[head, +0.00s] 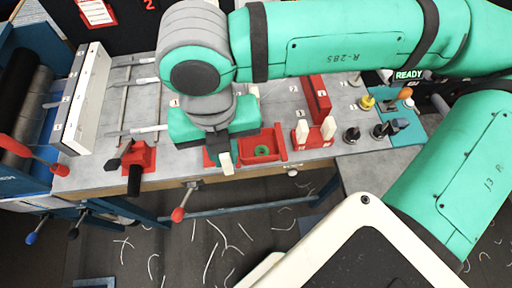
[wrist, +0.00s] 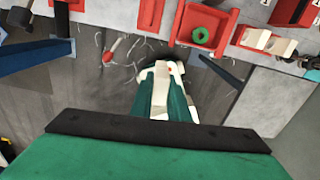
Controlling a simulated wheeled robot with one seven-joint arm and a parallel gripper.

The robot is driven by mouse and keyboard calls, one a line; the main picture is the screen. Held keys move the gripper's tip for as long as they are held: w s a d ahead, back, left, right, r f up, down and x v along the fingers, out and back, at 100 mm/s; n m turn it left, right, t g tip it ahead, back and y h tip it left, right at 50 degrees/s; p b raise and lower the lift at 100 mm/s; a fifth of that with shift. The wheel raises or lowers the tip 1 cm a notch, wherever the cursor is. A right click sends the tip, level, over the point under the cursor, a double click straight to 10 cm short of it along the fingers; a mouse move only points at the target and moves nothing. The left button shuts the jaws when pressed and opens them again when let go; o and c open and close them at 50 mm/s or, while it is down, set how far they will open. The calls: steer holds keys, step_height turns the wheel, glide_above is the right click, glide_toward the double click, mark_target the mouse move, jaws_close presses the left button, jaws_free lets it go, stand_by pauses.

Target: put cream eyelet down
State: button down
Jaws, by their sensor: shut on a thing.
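My gripper (head: 226,168) points down at the front edge of the bench, left of the red tray. It also shows in the wrist view (wrist: 163,70), above the floor in front of the bench. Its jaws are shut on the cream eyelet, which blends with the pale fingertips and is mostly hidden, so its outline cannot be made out. The red tray (head: 279,156) holds a green ring (head: 262,151); both show in the wrist view too, the tray (wrist: 180,27) and the ring (wrist: 200,36).
A red block with pale pegs (head: 314,134) stands right of the tray. Dark knobs (head: 352,135) are farther right. A red clamp with a dark handle (head: 136,160) is at the left. A red-tipped lever (head: 179,213) hangs below the bench edge. Thread scraps lie on the floor.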

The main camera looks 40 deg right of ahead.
steer(key=s+d, duration=0.1)
glide_above(258, 143)
steer(key=shift+m, duration=0.4)
steer(key=shift+f, duration=6.5)
steer(key=shift+f, duration=0.1)
steer(key=c, duration=1.7)
jaws_free()
step_height(258, 143, up, 12)
steer(key=shift+r, duration=0.15)
